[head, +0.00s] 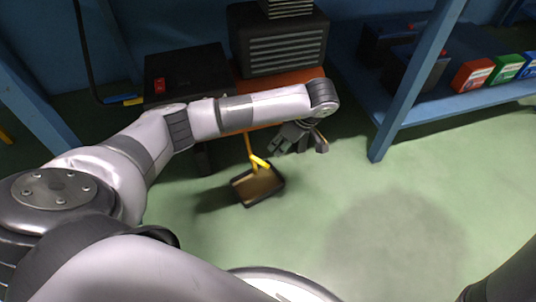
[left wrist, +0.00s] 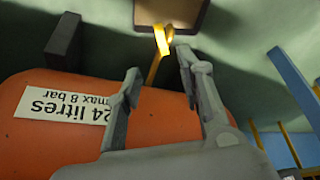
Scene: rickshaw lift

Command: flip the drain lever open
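The yellow drain lever (head: 259,163) hangs under the compressor's orange tank (head: 285,79) on a thin yellow stem. In the left wrist view the lever (left wrist: 163,40) shows just beyond the fingertips, between their lines. The tank (left wrist: 60,130) fills the lower left there, with a white label (left wrist: 65,105) reading 24 litres, max 8 bar. My left gripper (head: 302,141) is beside the lever, to its right in the head view. Its fingers (left wrist: 160,65) are apart and hold nothing. I cannot see contact with the lever. My right gripper is out of view.
A dark-rimmed tray (head: 247,205) with a brown inside lies on the floor below the lever. A black box with a red switch (head: 158,86) is left of the tank. A blue shelf (head: 425,118) with coloured boxes stands at right. The green floor in front is clear.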

